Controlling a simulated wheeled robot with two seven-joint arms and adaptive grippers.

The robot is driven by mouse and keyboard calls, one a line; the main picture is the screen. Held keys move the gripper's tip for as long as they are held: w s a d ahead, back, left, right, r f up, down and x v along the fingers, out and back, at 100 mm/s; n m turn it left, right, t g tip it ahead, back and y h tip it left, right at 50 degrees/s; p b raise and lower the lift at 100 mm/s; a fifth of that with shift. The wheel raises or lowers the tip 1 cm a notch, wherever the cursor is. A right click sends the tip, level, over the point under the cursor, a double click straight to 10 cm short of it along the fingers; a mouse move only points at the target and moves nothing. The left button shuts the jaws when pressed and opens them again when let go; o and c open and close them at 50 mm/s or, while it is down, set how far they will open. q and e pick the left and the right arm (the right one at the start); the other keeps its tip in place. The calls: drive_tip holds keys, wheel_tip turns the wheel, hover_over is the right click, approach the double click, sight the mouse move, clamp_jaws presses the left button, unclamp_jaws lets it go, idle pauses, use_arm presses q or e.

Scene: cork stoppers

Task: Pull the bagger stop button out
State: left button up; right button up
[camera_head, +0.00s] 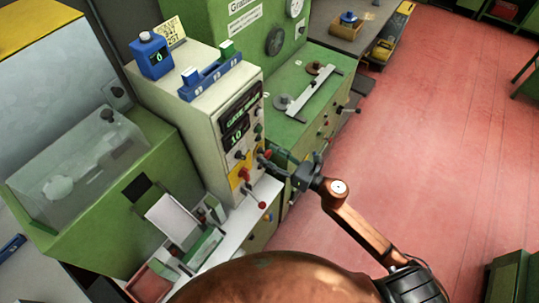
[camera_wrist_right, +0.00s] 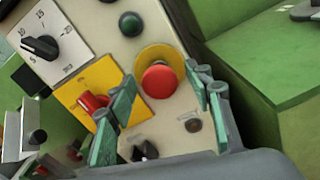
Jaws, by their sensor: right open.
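The stop button is a round red mushroom head (camera_wrist_right: 159,81) on a yellow ring (camera_wrist_right: 160,56), set in the pale control panel. In the right wrist view it appears between the two green-padded fingers of my right gripper (camera_wrist_right: 166,92). The fingers are spread, with visible gaps on both sides of the button. How far the button stands out cannot be told. In the head view my right gripper (camera_head: 272,163) is at the front of the cream control box (camera_head: 218,100), and a small red part (camera_head: 267,153) shows near its fingertips. My left gripper is not in view.
A red rotary switch (camera_wrist_right: 93,102) on a yellow plate (camera_wrist_right: 83,81) sits beside the button, close to one finger. A black dial (camera_wrist_right: 40,47) and a green button (camera_wrist_right: 131,24) are also near. Green machines flank the box; open red floor (camera_head: 430,130) lies to the right.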

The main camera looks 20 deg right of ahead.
drive_tip(key=v, duration=1.1)
drive_tip(key=shift+s+d, duration=0.2)
drive_tip(key=shift+s, duration=0.05)
